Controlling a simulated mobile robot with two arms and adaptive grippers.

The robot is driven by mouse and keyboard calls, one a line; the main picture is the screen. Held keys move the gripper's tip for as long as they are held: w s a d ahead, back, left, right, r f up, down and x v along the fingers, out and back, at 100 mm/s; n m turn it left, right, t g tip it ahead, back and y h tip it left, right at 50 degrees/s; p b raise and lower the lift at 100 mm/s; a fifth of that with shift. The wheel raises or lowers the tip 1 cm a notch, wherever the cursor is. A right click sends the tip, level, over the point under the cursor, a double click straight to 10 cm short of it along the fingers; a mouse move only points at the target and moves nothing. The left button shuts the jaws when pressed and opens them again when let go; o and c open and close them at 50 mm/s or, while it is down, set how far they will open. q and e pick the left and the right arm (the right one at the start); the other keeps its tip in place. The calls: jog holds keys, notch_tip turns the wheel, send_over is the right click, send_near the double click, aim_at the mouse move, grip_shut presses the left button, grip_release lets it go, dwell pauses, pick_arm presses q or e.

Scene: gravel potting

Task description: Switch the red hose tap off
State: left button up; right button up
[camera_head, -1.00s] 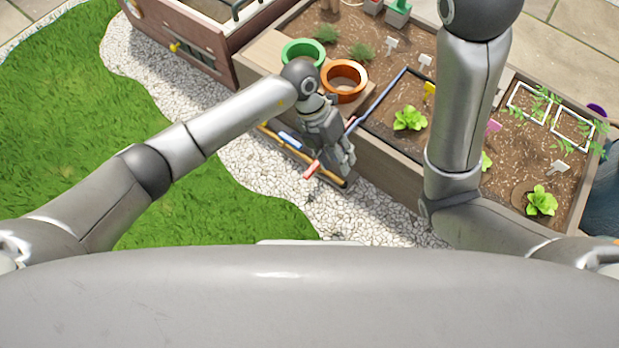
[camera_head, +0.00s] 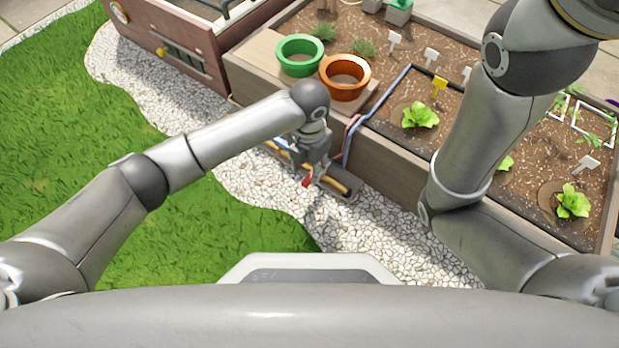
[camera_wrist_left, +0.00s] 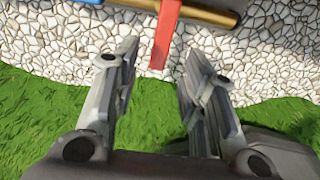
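The red tap lever (camera_head: 306,182) is on the brass pipe (camera_head: 338,186) low at the front of the planter. In the left wrist view the red lever (camera_wrist_left: 164,38) points down the picture from the pipe, its end between my open fingertips, with a gap on both sides. My left gripper (camera_head: 312,176) is above the pipe and partly hides the lever in the head view; it also shows in the left wrist view (camera_wrist_left: 161,58). A blue lever (camera_head: 276,146) is farther left along the pipe. My right gripper is out of view.
The planter's wooden front wall (camera_head: 395,170) stands behind the pipe. A green pot (camera_head: 299,70) and an orange pot (camera_head: 344,92) stand on its ledge. Red and blue hoses (camera_head: 349,140) run up the wall. Gravel (camera_head: 375,225) and grass (camera_head: 255,215) in front are clear.

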pick_arm(q)
notch_tip(320, 180, down, 5)
jog(key=b, duration=0.2)
jog(key=shift+b, duration=0.35)
jog(key=shift+r, duration=0.1)
jog(key=shift+c, duration=0.3)
grip_shut()
